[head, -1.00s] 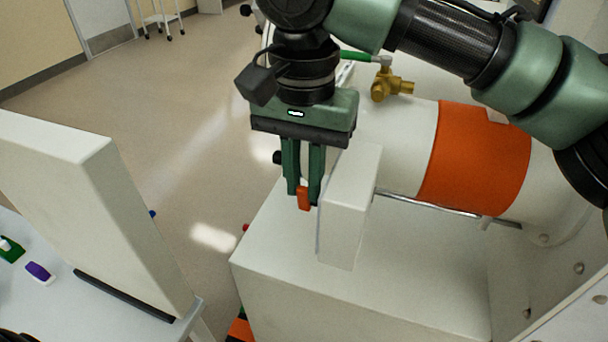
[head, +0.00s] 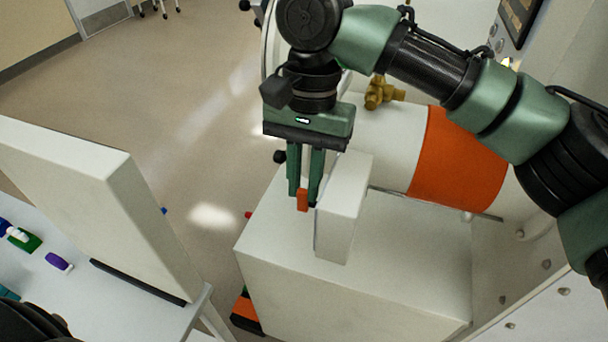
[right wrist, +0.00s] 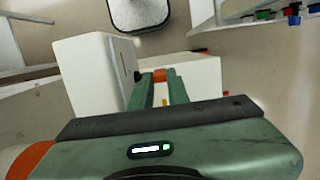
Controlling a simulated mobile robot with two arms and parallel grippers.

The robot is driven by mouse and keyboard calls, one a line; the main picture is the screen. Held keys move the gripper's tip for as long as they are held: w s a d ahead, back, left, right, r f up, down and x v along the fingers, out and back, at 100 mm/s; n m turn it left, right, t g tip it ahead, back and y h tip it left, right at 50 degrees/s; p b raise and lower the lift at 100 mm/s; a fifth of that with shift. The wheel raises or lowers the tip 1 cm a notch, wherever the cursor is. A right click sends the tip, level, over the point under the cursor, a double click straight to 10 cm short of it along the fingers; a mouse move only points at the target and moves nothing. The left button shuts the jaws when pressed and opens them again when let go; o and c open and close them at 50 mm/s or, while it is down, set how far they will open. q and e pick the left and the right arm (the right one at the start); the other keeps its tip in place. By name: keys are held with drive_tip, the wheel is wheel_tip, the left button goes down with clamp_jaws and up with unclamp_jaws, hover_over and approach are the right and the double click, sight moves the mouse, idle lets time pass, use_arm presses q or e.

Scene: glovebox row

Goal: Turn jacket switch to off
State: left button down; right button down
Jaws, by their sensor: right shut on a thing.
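The jacket switch is a small orange handle (head: 302,200) on the left face of a white upright box (head: 343,210). My right gripper (head: 304,192) points down beside that face, its two green fingers shut on the orange handle. In the right wrist view the handle (right wrist: 160,76) shows between the fingertips, next to the white box (right wrist: 92,72). The handle's exact angle is hard to read behind the fingers. My left gripper is not in view.
The white box stands on a larger white cabinet (head: 360,290). Behind it is a white cylinder with an orange band (head: 455,160) and a brass valve (head: 380,94). A white panel (head: 95,205) and a table with small coloured items stand at left. Open floor lies between.

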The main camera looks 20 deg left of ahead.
drive_tip(key=c, duration=1.6)
unclamp_jaws()
drive_tip(key=shift+c, duration=0.2)
drive_tip(key=shift+r, duration=0.1)
wheel_tip(320, 180, up, 8)
drive_tip(key=w+b, duration=0.1)
drive_tip(key=shift+w+f, duration=0.2)
drive_tip(key=shift+w, duration=0.05)
